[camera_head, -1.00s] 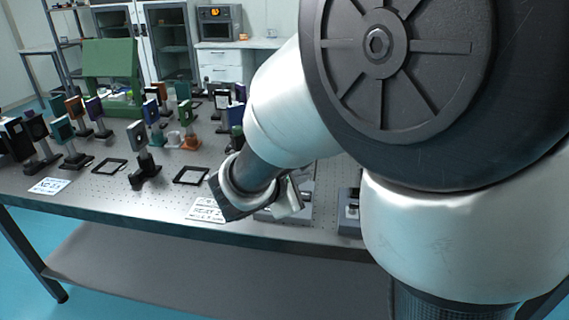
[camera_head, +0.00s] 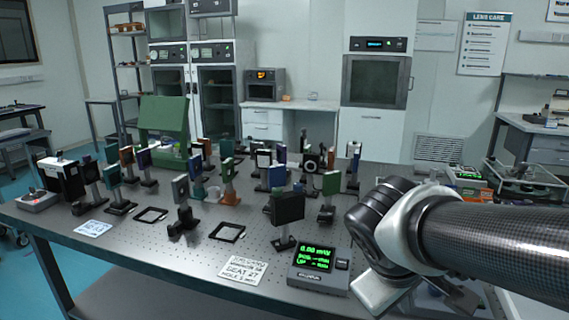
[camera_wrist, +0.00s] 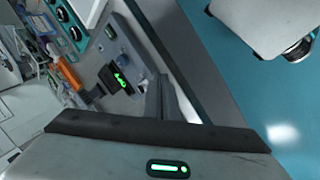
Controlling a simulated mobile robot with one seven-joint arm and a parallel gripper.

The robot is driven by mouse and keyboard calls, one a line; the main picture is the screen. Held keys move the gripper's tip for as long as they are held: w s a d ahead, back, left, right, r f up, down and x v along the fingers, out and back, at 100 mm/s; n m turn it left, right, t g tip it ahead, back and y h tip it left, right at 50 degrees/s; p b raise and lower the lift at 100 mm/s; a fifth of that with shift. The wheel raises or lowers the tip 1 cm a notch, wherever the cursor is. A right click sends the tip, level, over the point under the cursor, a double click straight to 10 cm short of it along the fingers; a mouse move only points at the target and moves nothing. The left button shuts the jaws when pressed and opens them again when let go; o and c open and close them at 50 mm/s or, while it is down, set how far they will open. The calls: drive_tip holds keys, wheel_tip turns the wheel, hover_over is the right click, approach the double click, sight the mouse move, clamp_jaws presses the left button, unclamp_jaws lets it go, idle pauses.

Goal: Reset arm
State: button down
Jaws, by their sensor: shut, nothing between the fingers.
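My arm reaches in from the right edge of the head view over the right part of the optical table (camera_head: 180,258). My gripper (camera_head: 378,292) hangs at the arm's end near the table's front edge, partly hidden by the wrist. In the wrist view the fingers of my gripper (camera_wrist: 165,100) are together and hold nothing. A meter with a green lit display (camera_head: 317,259) stands just left of the gripper in the head view. It also shows beyond the fingers in the wrist view (camera_wrist: 120,83).
Several optic mounts on posts, such as a dark square one (camera_head: 288,207), crowd the table. Two flat black frames (camera_head: 227,232) and printed cards (camera_head: 243,270) lie towards the front. A green box (camera_head: 165,120) stands at the back left. Blue floor (camera_wrist: 250,95) lies beyond the table edge.

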drive_tip(key=s+a+r+m+t+y+p, duration=0.1)
drive_tip(key=s+a+r+m+y+p, duration=0.1)
drive_tip(key=s+a+r+m+y, duration=0.35)
wheel_tip(320, 180, up, 19)
drive_tip(key=a+h+p, duration=0.1)
drive_tip(key=p, duration=1.8)
drive_tip(key=shift+n+p, duration=0.35)
